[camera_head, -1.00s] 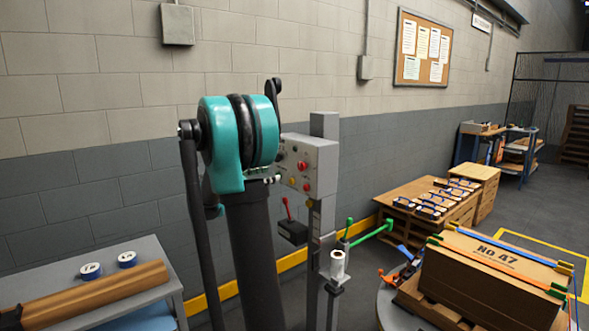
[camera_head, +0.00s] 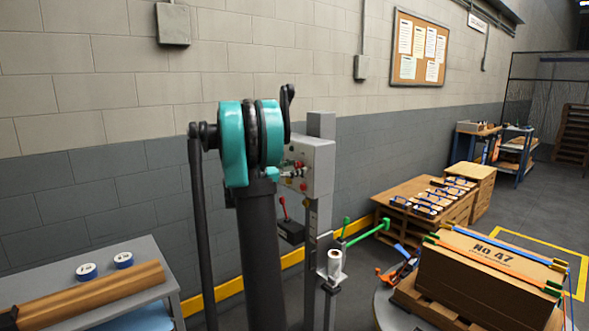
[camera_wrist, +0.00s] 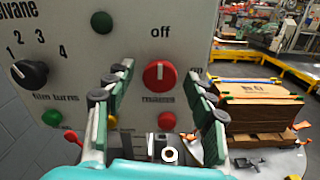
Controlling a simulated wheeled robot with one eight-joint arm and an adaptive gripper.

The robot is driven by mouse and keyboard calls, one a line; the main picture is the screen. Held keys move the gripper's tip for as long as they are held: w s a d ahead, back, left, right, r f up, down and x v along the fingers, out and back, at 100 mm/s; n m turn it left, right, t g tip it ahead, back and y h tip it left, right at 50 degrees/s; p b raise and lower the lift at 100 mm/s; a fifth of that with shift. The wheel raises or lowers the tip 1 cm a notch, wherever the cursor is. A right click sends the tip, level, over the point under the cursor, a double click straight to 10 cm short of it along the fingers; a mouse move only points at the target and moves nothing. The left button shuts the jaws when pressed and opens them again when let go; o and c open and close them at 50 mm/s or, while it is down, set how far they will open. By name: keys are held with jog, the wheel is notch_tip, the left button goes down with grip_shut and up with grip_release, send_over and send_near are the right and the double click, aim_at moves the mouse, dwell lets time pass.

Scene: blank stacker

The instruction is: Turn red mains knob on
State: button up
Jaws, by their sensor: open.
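The red mains knob (camera_wrist: 159,75) is on the front of the grey control box, below the word "off", in the wrist view. Its white pointer line stands upright toward "off". My gripper (camera_wrist: 154,92) is open, with one green-and-black finger on each side of the knob in the picture. I cannot tell how far the fingertips are from the panel. In the head view the control box (camera_head: 318,165) stands on a grey post, and my arm hides part of its face.
A black numbered knob (camera_wrist: 29,75), a green button (camera_wrist: 102,22) and a red button (camera_wrist: 167,120) are on the same panel. A red-handled lever (camera_head: 283,207) is below the box. A strapped carton (camera_head: 490,270) stands at the right.

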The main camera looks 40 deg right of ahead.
jog(key=c, duration=1.2)
jog(key=shift+o, duration=0.2)
jog(key=shift+m, duration=0.3)
jog(key=m, duration=0.3)
jog(key=shift+m, duration=0.3)
jog(key=m, duration=0.4)
jog(key=shift+m, duration=0.3)
jog(key=m, duration=0.4)
jog(key=shift+m, duration=2.5)
